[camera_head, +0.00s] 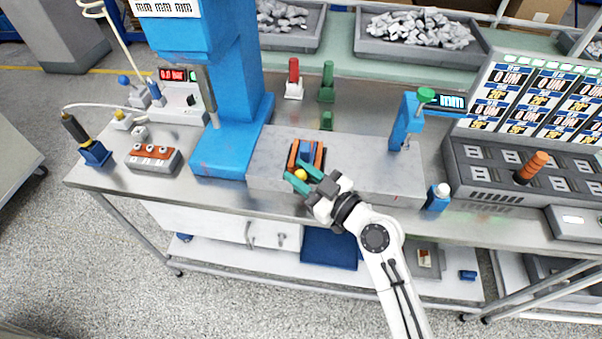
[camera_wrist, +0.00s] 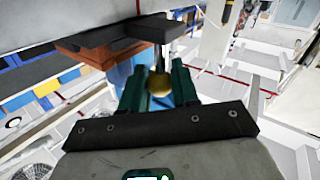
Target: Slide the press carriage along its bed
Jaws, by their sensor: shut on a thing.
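The press carriage (camera_head: 307,151) is a small block with orange sides, blue parts and a dark top. It sits on the grey stone bed (camera_head: 365,172), near the bed's left half, beside the blue press column. Its yellow ball knob (camera_head: 299,174) faces the front. My gripper (camera_head: 301,178) reaches in from the front right, and its green fingers are shut on the knob. In the wrist view the yellow knob (camera_wrist: 159,88) sits between the green fingers, on a stem under the dark plate of the carriage (camera_wrist: 118,36). The far side of the knob is hidden.
The blue press column (camera_head: 232,110) stands left of the carriage. A blue gauge stand (camera_head: 405,122) with a green knob stands at the bed's right end. Between them the bed top is bare. A blue bottle (camera_head: 437,198) stands right of the bed.

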